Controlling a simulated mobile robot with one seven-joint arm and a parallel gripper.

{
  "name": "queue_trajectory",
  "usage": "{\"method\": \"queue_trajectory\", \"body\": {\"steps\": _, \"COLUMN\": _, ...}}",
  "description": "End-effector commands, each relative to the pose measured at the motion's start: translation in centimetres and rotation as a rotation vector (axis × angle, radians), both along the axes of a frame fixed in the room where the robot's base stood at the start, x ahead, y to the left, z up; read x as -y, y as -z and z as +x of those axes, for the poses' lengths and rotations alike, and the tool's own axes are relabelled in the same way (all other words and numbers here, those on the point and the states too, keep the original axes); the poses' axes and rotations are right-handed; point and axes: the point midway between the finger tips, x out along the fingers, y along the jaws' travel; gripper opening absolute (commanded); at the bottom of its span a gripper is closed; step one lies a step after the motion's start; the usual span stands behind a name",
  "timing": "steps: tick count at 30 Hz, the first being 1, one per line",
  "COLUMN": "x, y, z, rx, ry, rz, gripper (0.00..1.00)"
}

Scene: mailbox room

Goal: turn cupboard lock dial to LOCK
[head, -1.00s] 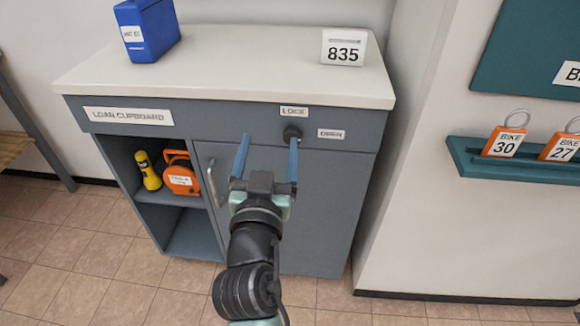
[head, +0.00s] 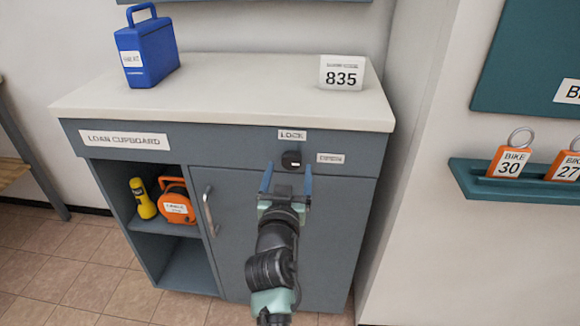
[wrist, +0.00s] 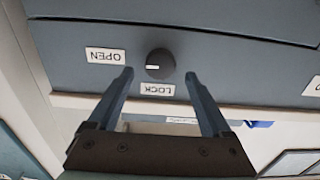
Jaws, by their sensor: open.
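The black round lock dial (head: 291,160) sits on the grey cupboard's upper front panel. In the wrist view the dial (wrist: 160,65) has a white mark pointing toward the OPEN label (wrist: 105,56). The LOCK label (head: 292,135) is above the dial in the head view, and the OPEN label (head: 330,158) is to its right. The wrist view is upside down, with the LOCK label (wrist: 154,90) below the dial. My gripper (head: 287,174) is open and empty, its blue fingertips just below the dial in the head view. In the wrist view the tips (wrist: 158,76) flank the dial; contact cannot be told.
The cupboard's white top (head: 240,90) bears a blue box (head: 148,55) and an 835 sign (head: 342,73). The door handle (head: 209,212) is left of my arm. Open shelves hold a yellow torch (head: 143,198) and an orange item (head: 177,205). A teal key shelf (head: 515,184) is on the right wall.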

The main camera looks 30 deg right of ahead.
Motion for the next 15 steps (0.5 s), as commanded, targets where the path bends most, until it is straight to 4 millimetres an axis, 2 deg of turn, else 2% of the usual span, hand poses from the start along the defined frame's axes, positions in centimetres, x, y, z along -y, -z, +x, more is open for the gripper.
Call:
{"method": "queue_trajectory", "body": {"steps": 6, "x": 1.2, "y": 0.0, "z": 1.7, "rx": 0.001, "ry": 0.001, "rz": 0.001, "gripper": 0.83}}
{"method": "queue_trajectory", "body": {"steps": 15, "x": 1.3, "y": 0.0, "z": 2.0, "rx": 0.001, "ry": -0.001, "rz": -0.001, "gripper": 0.83}}
